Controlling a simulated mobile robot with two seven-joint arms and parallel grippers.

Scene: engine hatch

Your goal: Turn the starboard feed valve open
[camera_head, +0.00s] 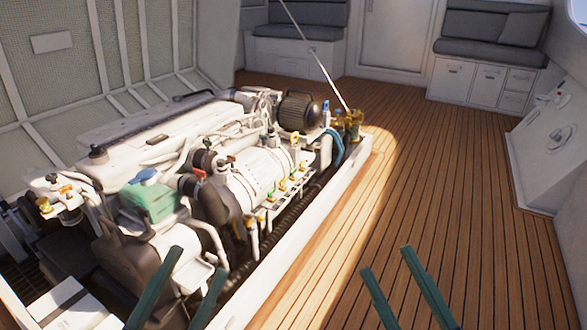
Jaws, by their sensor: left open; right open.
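Several small valves with green and yellow handles (282,185) stand in a row along the right side of the white engine (160,130) in the open hatch. More small fittings with orange and yellow parts (66,192) sit at the engine's left end. I cannot tell which one is the starboard feed valve, or how its handle is turned. My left gripper (198,260) shows two green fingers, apart and empty, in front of the engine's near end. My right gripper (387,260) is open and empty over the wooden deck, right of the hatch.
A white hatch edge (290,255) runs between the engine and the wooden deck (440,190). A thin strut (315,55) rises from the hatch's far corner. The raised hatch lid (110,50) stands at the left. Benches and a white console (545,145) are farther off. The deck is clear.

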